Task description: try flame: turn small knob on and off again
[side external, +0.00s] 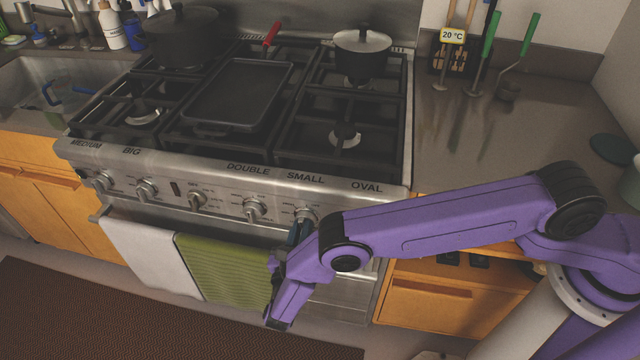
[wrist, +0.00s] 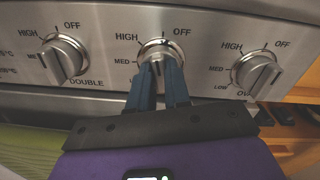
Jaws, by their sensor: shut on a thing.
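The small knob (wrist: 157,50) is the middle one in the wrist view, a round steel knob between the double and oval knobs. My gripper (wrist: 164,66) is shut on it, one dark blue finger on each side of its grip bar. The bar looks roughly upright, between HIGH and OFF; the fingers hide most of it and the label below. In the side external view my gripper (side external: 301,231) is at the stove front below the SMALL label, and it partly covers the knob (side external: 306,214). No flame shows on the bare front right burner (side external: 344,134).
The double knob (wrist: 63,58) and oval knob (wrist: 256,72) stand close on either side. A white towel (side external: 145,252) and a green towel (side external: 215,267) hang on the oven rail below.

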